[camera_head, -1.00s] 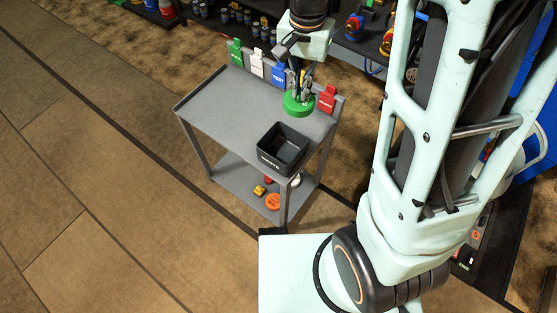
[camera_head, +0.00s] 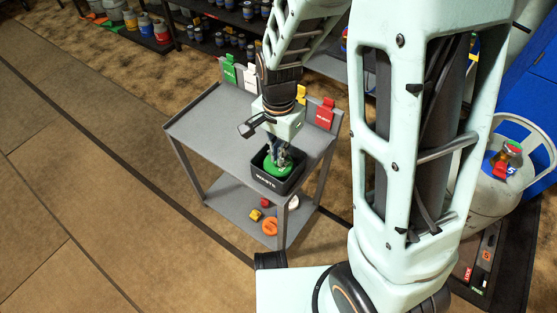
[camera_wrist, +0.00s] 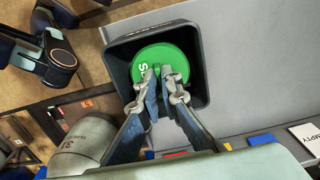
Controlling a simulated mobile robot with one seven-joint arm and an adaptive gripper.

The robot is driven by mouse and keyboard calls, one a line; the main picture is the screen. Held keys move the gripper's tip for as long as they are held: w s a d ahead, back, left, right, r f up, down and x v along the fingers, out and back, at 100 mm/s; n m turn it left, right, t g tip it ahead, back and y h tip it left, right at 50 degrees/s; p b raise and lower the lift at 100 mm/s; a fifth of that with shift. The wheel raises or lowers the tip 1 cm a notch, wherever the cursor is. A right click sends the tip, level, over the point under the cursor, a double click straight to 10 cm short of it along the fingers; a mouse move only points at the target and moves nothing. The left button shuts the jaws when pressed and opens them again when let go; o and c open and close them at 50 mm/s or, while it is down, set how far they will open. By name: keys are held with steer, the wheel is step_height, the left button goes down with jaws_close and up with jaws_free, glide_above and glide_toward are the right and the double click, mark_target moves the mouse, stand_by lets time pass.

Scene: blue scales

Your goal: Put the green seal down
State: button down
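The green seal (camera_head: 270,169) is a round disc with white lettering, seen from above in the wrist view (camera_wrist: 177,53). It is within the opening of the black bin marked WASTE (camera_head: 264,181), whose rim surrounds it in the wrist view (camera_wrist: 121,75). I cannot tell whether the seal touches the bin's floor. My gripper (camera_head: 279,158) points down into the bin. Its fingertips are close together at the seal's middle in the wrist view (camera_wrist: 163,76) and look shut on it. The fingers hide the part they hold.
The bin stands at the front corner of a grey trolley (camera_head: 205,125), whose top is otherwise clear. Coloured tags, including a red one (camera_head: 325,114), line its back edge. An orange disc (camera_head: 269,227) lies on the lower shelf. A gas cylinder (camera_head: 488,200) stands at the right.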

steer(key=shift+f, duration=1)
steer(key=shift+f+b, duration=0.25)
steer(key=shift+b, duration=0.05)
steer(key=c, duration=2.2)
jaws_free()
steer(key=shift+r, duration=0.1)
steer(key=shift+o, duration=0.2)
step_height(320, 180, up, 12)
steer(key=p, duration=0.4)
steer(key=shift+r, duration=0.2)
steer(key=shift+w, duration=0.1)
